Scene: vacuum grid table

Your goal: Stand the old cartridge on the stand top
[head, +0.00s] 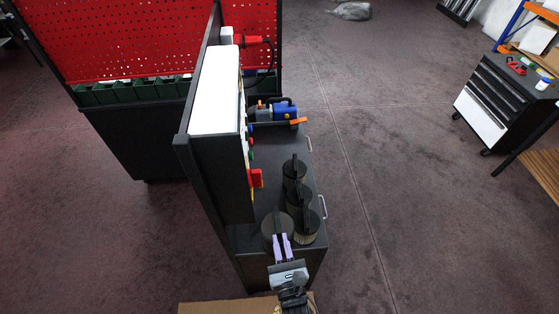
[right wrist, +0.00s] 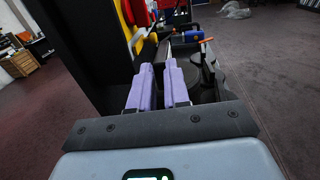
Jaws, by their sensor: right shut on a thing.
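Several dark round cartridges with upright handles are at the near end of the dark stand top (head: 263,200). My right gripper (head: 281,238) is over the near-left cartridge (head: 270,226), its purple fingers shut on that cartridge's handle. I cannot tell whether its base touches the stand top. A cartridge with a pale pleated side (head: 307,238) stands close on its right, and two more, a middle one (head: 299,196) and a far one (head: 294,169), stand behind. In the right wrist view the fingers (right wrist: 161,72) point along the stand; the grip is partly hidden. My left gripper is not in view.
A tall dark panel (head: 221,180) with a white top rises along the stand's left side, with a red switch (head: 256,178) on it. A blue pump (head: 278,110) is at the far end. A cardboard piece (head: 225,307) lies near the front. Open floor is on the right.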

